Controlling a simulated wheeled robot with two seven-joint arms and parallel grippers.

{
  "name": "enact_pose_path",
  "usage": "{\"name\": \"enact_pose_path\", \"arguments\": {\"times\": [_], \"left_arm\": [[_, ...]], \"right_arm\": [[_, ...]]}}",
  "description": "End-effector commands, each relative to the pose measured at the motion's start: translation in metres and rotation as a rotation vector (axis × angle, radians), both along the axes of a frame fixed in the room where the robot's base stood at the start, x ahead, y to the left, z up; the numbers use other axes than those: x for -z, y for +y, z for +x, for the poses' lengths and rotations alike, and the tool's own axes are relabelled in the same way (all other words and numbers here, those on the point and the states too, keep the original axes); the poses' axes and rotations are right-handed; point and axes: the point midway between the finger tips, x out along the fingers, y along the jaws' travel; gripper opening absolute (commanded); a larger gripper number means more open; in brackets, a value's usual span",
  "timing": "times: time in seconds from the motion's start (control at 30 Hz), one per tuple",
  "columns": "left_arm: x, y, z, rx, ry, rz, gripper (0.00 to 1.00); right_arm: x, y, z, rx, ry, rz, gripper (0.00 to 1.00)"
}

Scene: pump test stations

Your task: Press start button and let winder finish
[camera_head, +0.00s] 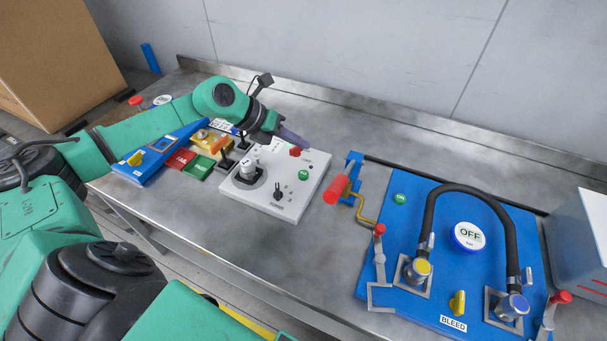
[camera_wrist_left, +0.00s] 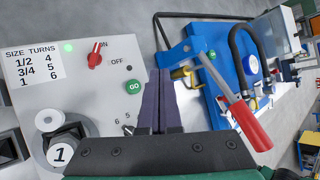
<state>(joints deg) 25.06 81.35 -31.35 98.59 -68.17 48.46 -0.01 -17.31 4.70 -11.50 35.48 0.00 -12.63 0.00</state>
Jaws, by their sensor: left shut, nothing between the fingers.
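The winder is a white box (camera_head: 258,200) on the bench with a green GO button (camera_head: 303,175), a red ON/OFF knob (camera_head: 295,152) and a black dial knob. In the left wrist view the GO button (camera_wrist_left: 134,87) lies just left of the fingers, the red knob (camera_wrist_left: 95,56) points toward ON, and a green lamp (camera_wrist_left: 68,47) looks lit. A white-capped post marked 1 (camera_wrist_left: 62,153) stands on the box. My left gripper (camera_head: 300,141) is shut and empty over the box's far side, seemingly apart from the button. Its purple fingers (camera_wrist_left: 161,78) are together. My right gripper is out of view.
Bare bench lies in front.

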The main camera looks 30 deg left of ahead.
Motion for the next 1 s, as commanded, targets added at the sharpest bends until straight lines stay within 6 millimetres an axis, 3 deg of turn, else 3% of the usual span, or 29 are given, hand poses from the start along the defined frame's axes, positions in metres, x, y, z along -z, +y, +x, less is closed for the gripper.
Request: {"name": "enact_pose_path", "arguments": {"times": [0.2, 0.5, 1.0], "left_arm": [[0.038, 0.0, 0.0, 0.0, 0.002, -0.002, 0.0], [0.076, 0.0, 0.0, 0.0, 0.0, -0.001, 0.0], [0.077, 0.0, 0.0, 0.0, 0.0, -0.001, 0.0]], "right_arm": [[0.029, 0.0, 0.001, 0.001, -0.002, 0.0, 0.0], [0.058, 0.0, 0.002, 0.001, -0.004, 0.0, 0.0], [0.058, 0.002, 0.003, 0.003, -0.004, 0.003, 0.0]]}}
